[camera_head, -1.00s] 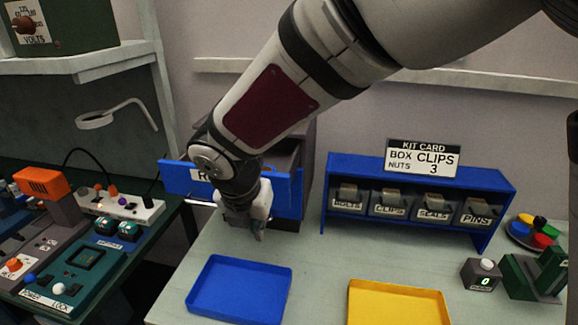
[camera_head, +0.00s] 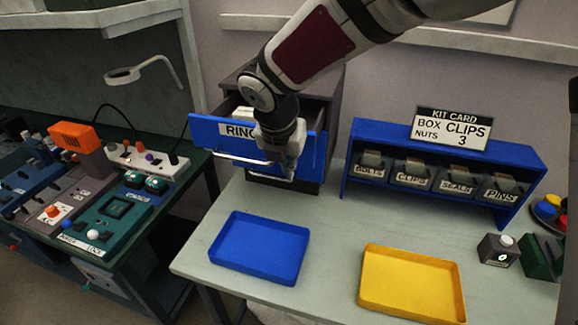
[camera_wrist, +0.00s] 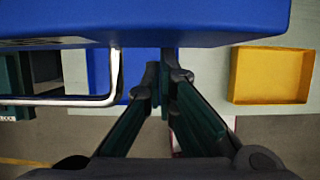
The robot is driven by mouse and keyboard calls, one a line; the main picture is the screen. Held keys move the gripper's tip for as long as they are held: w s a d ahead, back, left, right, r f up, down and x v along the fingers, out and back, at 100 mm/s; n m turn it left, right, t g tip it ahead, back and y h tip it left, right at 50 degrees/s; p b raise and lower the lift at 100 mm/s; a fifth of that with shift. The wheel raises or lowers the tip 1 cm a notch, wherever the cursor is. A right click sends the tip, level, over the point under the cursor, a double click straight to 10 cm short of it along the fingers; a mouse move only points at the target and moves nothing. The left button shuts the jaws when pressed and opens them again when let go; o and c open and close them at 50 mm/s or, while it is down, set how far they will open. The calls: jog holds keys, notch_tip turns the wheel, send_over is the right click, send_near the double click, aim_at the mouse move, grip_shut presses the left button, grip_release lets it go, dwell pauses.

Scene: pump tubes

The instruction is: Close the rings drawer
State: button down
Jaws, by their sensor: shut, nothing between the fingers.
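The rings drawer (camera_head: 217,133) has a blue front with a label that begins "RING" and a silver bar handle (camera_head: 236,158). It sticks out of the dark cabinet (camera_head: 328,85), open, with something pale inside behind the front. My gripper (camera_head: 290,172) is in front of the right part of the drawer front, near the handle.
A blue tray (camera_head: 260,248) and a yellow tray (camera_head: 412,284) lie on the table. A blue rack (camera_head: 530,160) of labelled bins stands right of the cabinet under a kit card (camera_head: 450,130). A bench with devices (camera_head: 110,215) stands at the left.

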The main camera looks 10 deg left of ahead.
jog(key=w+b, duration=0.2)
jog(key=w, duration=0.3)
jog(key=w+b, duration=0.2)
jog(key=w, duration=0.3)
jog(key=w+d+b, duration=0.1)
jog(key=w+b, duration=0.1)
jog(key=w, duration=0.3)
jog(key=shift+w+f, duration=0.1)
jog(key=shift+w, duration=0.1)
jog(key=shift+w+d, duration=0.15)
jog(key=shift+w, duration=0.45)
